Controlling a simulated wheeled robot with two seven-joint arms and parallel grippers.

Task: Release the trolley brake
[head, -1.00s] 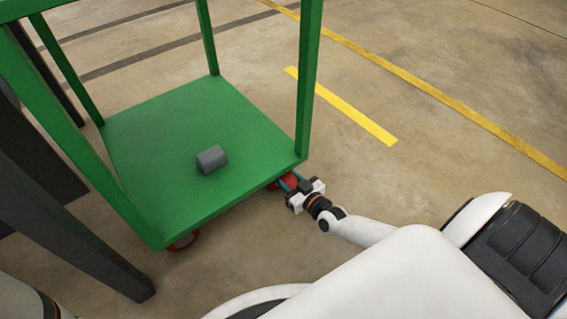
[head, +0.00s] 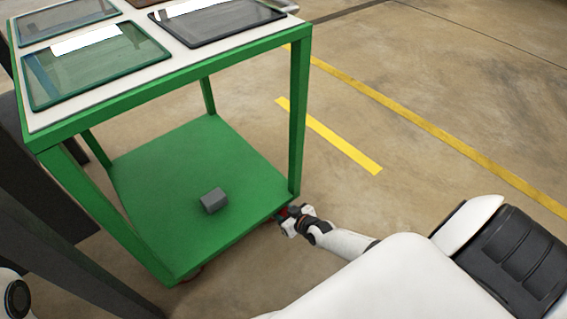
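The green trolley (head: 225,150) stands on the floor at the left, with a lower shelf and a white top. A red caster (head: 283,213) shows in part under its near right corner. My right gripper (head: 289,219) is low at that caster, its fingers around or against it. The brake lever cannot be made out, and whether the fingers are open or shut is too small to tell. A part of my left arm (head: 14,296) shows at the lower left edge; its gripper is out of view.
Framed panels (head: 98,62) lie on the trolley top. A grey block (head: 214,200) sits on the lower shelf. A dark post (head: 90,240) stands close at the trolley's left. The floor to the right is clear, with yellow lines (head: 330,137).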

